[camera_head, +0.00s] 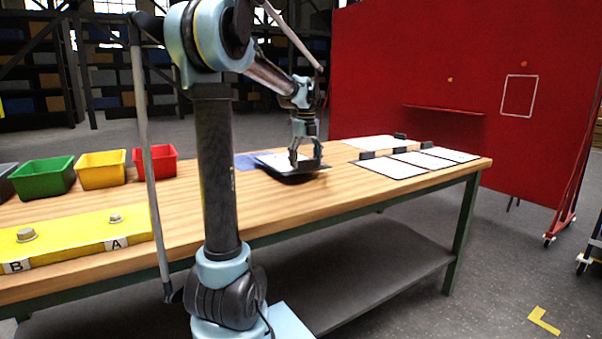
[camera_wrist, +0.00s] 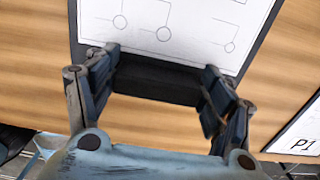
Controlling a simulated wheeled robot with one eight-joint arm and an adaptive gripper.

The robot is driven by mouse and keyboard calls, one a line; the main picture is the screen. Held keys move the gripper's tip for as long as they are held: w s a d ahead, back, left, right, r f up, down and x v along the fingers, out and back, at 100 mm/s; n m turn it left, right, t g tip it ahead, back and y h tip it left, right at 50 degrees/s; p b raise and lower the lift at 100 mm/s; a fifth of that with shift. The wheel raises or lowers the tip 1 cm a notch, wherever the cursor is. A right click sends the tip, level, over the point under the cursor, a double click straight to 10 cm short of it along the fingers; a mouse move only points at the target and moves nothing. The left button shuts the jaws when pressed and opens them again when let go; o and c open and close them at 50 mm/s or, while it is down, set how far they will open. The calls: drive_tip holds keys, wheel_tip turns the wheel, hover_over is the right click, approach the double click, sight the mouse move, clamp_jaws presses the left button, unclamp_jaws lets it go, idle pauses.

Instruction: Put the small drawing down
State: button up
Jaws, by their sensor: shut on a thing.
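The small drawing is a white sheet with thin lines and circles on a dark board (camera_wrist: 180,25), seen in the wrist view ahead of my fingers. A black block (camera_wrist: 158,80) sits at its near edge, between the fingertips of my gripper (camera_wrist: 160,78). My gripper is shut on this block. In the head view my gripper (camera_head: 306,160) is low over the wooden table, with the dark board (camera_head: 290,174) under and beside it. I cannot tell whether the board touches the table top.
A blue sheet (camera_head: 246,161) lies left of the board. White sheets (camera_head: 393,168) with black blocks lie on the table's right part; one marked P1 (camera_wrist: 301,142) shows in the wrist view. Green (camera_head: 44,178), yellow (camera_head: 101,170) and red (camera_head: 155,161) bins and a yellow plate (camera_head: 75,236) are left.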

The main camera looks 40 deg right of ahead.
sight(306, 169)
drive_tip(key=shift+f, duration=2)
drive_tip(key=o, duration=1.3)
wheel_tip(306, 169, up, 12)
drive_tip(key=shift+r, duration=0.1)
